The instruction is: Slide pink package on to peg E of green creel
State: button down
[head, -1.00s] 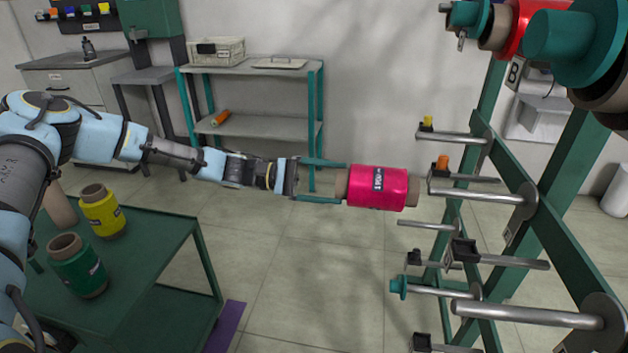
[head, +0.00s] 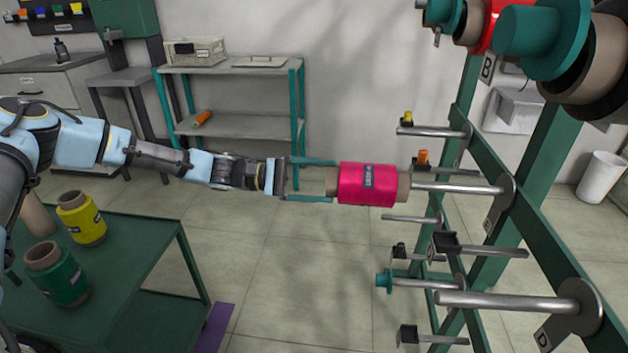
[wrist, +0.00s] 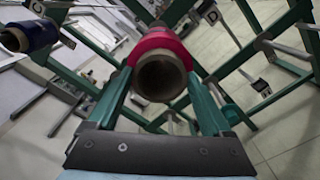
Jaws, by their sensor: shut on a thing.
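The pink package (head: 368,186) is wound on a brown tube and lies roughly level in the head view. My gripper (head: 328,181) is shut on the tube's left end. In the wrist view, the gripper's fingers (wrist: 160,95) lie either side of the open tube end, with the pink winding (wrist: 160,42) beyond. The green creel (head: 560,245) stands at the right with several steel pegs. One peg (head: 455,188) lines up with the package's right tube end; its tip meets that end, but I cannot tell whether it is inside. That peg's letter is unreadable.
Another peg (head: 505,301) sits lower and nearer, above a D plate. Teal-ended packages (head: 545,40) fill the creel's upper right. A green table (head: 150,250) holds a yellow package (head: 82,217) and a green package (head: 57,273).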

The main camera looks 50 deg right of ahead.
jog(key=shift+x, duration=2.05)
jog(key=shift+b+x, duration=0.3)
jog(key=shift+x, duration=2.7)
jog(key=shift+d, duration=0.1)
jog(key=shift+b+x, duration=0.45)
jog(key=shift+x, duration=2.5)
jog(key=shift+s, duration=0.1)
